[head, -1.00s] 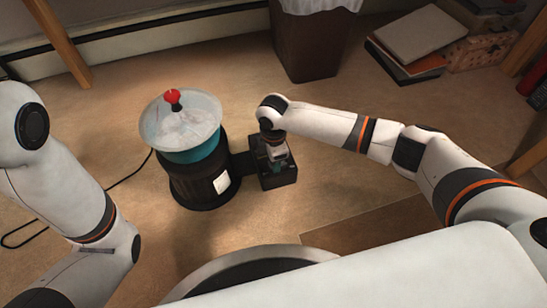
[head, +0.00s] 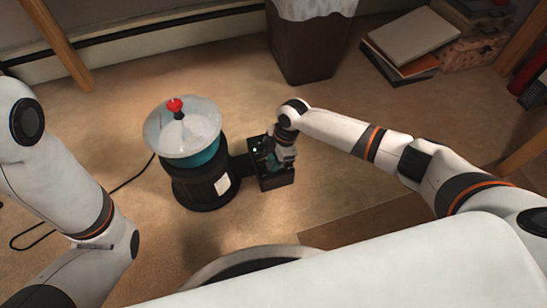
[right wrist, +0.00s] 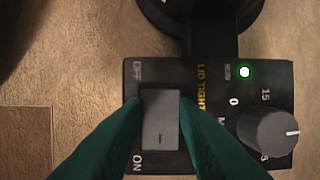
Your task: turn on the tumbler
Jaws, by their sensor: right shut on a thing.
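The tumbler (head: 198,185) stands on the floor left of centre in the head view. It has a black base, a teal bowl (head: 205,158), a pale see-through lid and a red knob (head: 175,105). A black control box (head: 274,181) joins its right side. My right gripper (head: 270,165) is over this box. In the right wrist view, its teal fingers (right wrist: 161,103) are shut on the grey switch (right wrist: 160,122), one on each side. OFF is printed above the switch and ON below. A green light (right wrist: 245,72) by RUN is lit. My left gripper is out of view.
A dial (right wrist: 273,134) sits right of the switch on the box. A black cord (head: 130,178) runs left from the tumbler over the floor. A dark bin (head: 305,50) and books (head: 410,40) stand behind. A wooden leg (head: 62,45) is at the back left.

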